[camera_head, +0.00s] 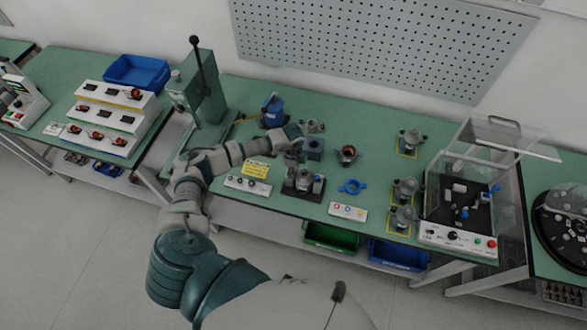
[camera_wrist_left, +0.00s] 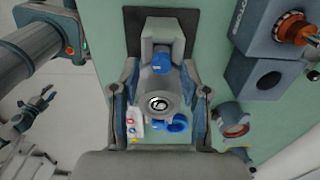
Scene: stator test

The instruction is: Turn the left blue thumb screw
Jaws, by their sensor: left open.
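My left gripper (camera_head: 299,140) reaches over the green bench from the left in the head view. In the left wrist view its two fingers (camera_wrist_left: 162,90) stand wide apart, with nothing gripped. Between and beyond them shows a grey fixture (camera_wrist_left: 165,28) on a black base, with a blue knob-like piece (camera_wrist_left: 160,64) and a round grey part (camera_wrist_left: 158,101) below it. The fixture with its black base (camera_head: 303,183) also shows in the head view. I cannot tell whether the blue piece is the left thumb screw. My right gripper is not in view.
A grey block (camera_head: 314,150), a copper-wound stator (camera_head: 347,154) and a blue ring (camera_head: 352,187) are near the fixture. A clear-lidded tester (camera_head: 455,238) stands at right, a tall press (camera_head: 203,85) at left.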

